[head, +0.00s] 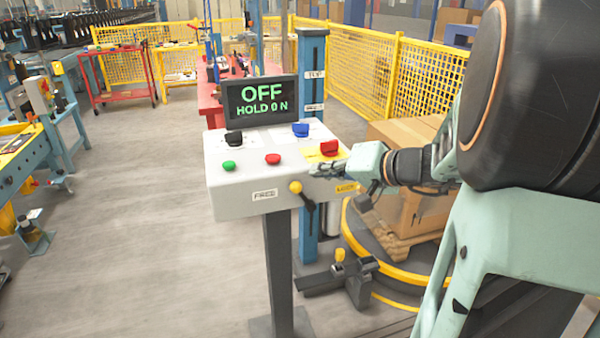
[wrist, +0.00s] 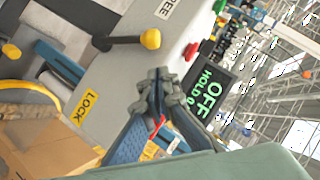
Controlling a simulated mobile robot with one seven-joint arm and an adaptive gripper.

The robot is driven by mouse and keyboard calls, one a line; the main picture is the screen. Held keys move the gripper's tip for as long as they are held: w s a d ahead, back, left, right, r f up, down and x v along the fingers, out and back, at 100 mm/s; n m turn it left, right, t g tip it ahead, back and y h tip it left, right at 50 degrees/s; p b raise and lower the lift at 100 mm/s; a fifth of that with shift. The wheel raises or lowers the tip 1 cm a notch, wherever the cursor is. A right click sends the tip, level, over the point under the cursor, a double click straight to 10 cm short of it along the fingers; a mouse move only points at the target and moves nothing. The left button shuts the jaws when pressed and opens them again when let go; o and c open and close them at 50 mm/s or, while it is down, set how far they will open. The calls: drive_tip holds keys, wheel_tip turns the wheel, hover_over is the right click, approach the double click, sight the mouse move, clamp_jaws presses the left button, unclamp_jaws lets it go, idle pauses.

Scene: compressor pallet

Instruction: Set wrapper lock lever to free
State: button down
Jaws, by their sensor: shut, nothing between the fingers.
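The wrapper lock lever (head: 296,188) is on the front face of a white control box (head: 235,200). It has a black arm and a yellow ball knob, and points up and slightly left, between the FREE label (head: 264,194) on the left and the LOCK label (head: 346,187) on the right. The lever (wrist: 150,39) and LOCK label (wrist: 84,107) also show in the wrist view; the FREE label (wrist: 167,8) is cut off at the top. My gripper (head: 318,168) is shut and empty at the box's right side, apart from the lever knob. Its fingertips (wrist: 158,82) show in the wrist view.
A screen (head: 260,100) on the box reads OFF, HOLD 0 N. Green (head: 229,166) and red (head: 273,158) buttons and black (head: 234,138), blue (head: 300,130) and red (head: 329,148) switches sit on top. Cartons (head: 400,130) stand behind my arm.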

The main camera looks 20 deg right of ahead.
drive_tip(key=v, duration=1)
drive_tip(key=shift+d, duration=0.25)
